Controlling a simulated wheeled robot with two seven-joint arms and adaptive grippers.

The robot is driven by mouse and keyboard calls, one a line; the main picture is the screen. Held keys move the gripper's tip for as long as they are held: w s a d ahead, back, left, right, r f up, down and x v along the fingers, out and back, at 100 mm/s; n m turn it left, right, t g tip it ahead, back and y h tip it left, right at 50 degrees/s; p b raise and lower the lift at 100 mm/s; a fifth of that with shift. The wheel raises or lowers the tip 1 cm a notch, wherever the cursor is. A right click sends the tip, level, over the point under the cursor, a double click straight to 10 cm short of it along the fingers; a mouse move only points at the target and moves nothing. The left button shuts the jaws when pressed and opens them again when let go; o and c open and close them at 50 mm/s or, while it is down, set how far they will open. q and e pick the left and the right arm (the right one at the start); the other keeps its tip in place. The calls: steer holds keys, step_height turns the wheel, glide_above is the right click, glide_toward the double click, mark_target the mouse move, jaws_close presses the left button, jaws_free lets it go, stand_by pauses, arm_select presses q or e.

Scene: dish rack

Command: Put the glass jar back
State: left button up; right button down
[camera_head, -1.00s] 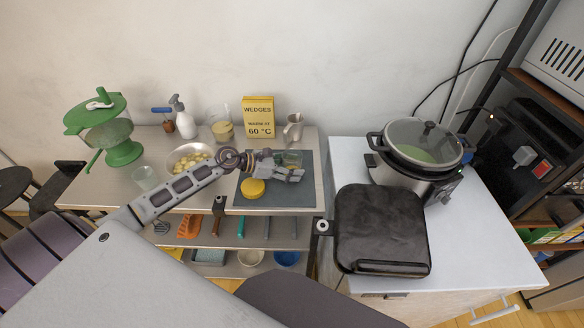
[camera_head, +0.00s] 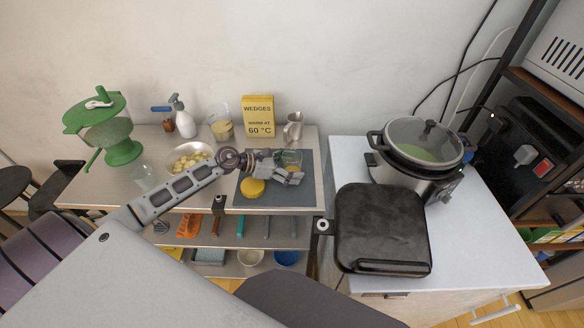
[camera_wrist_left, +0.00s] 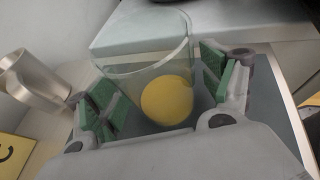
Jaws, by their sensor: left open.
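The glass jar (camera_head: 291,157) is clear and stands on the dark grey mat (camera_head: 306,195) on the left-hand counter. In the left wrist view the jar (camera_wrist_left: 150,65) rises between my fingers, with a round yellow shape (camera_wrist_left: 167,100) seen in or through it; I cannot tell which. My left gripper (camera_head: 293,174) is open at the jar, its green-padded fingers (camera_wrist_left: 160,98) apart on either side. The near part of the jar is hidden by the gripper in the head view. A yellow round piece (camera_head: 252,188) lies on the mat's left part. My right gripper is out of view.
A yellow sign (camera_head: 258,117) and a metal jug (camera_head: 293,127) stand behind the mat. A bowl of yellow pieces (camera_head: 190,158), a clear cup (camera_head: 144,177) and a green-lidded device (camera_head: 112,128) are to the left. A cooker (camera_head: 420,152) and black grill (camera_head: 380,230) occupy the right table.

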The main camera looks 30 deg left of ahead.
arm_select(q)
steer(key=shift+v, duration=5.95)
jaws_close()
